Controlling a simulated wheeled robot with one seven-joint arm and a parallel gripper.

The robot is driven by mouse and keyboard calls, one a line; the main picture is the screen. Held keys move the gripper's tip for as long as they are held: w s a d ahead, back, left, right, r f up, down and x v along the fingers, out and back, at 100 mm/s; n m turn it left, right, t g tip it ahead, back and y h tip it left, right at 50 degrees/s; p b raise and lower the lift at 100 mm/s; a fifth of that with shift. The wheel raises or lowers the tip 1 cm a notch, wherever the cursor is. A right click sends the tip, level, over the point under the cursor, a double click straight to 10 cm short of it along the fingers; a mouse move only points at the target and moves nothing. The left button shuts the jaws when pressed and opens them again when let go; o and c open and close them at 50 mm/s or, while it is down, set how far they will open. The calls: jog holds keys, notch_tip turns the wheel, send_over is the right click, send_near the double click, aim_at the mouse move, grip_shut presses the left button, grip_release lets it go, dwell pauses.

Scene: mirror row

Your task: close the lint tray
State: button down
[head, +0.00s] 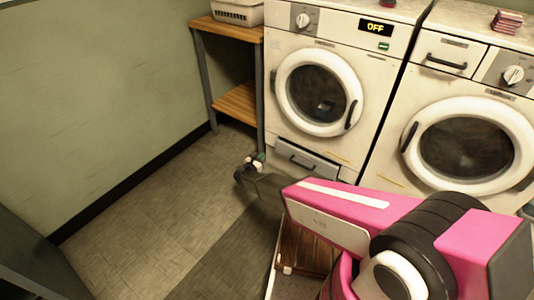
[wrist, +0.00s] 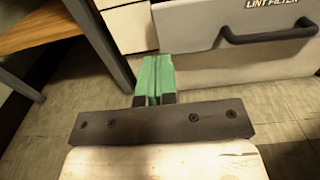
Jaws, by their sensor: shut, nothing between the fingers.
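The lint tray (head: 303,160) is a grey drawer with a black bar handle, low on the front of the left machine. Its front appears to stand out from the machine, so it looks partly open. In the wrist view, the tray front (wrist: 215,28) is labelled LINT FILTER and fills the upper right. My gripper (head: 257,160) is shut and empty, just left of the tray in the head view. In the wrist view, its green fingers (wrist: 154,80) lie below and left of the tray's lower left corner. I cannot tell whether they touch the machine.
A wooden shelf (head: 238,100) with dark legs stands left of the machine, close to my gripper, with a pale basket (head: 237,12) on top. A second machine (head: 465,140) stands at right. A slatted wooden thing (head: 305,250) lies below my arm. Floor at left is clear.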

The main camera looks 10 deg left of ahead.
jog(key=c, duration=1.8)
grip_release()
jog(key=shift+s+a, duration=0.15)
jog(key=shift+s, duration=0.25)
jog(key=o, duration=0.5)
jog(key=shift+s, duration=0.15)
jog(key=shift+c, duration=0.2)
jog(key=shift+o, duration=1.2)
jog(key=shift+s+d+m, duration=0.1)
jog(key=shift+d+m, duration=0.15)
jog(key=shift+m, duration=0.15)
jog(key=m+g+h, duration=0.4)
jog(key=m+g, duration=0.2)
jog(key=m, duration=1.5)
send_near(300, 165)
jog(key=x, duration=1)
jog(key=shift+w+a+f, duration=0.15)
jog(key=shift+w+f, duration=0.15)
jog(key=shift+w, duration=0.1)
grip_shut()
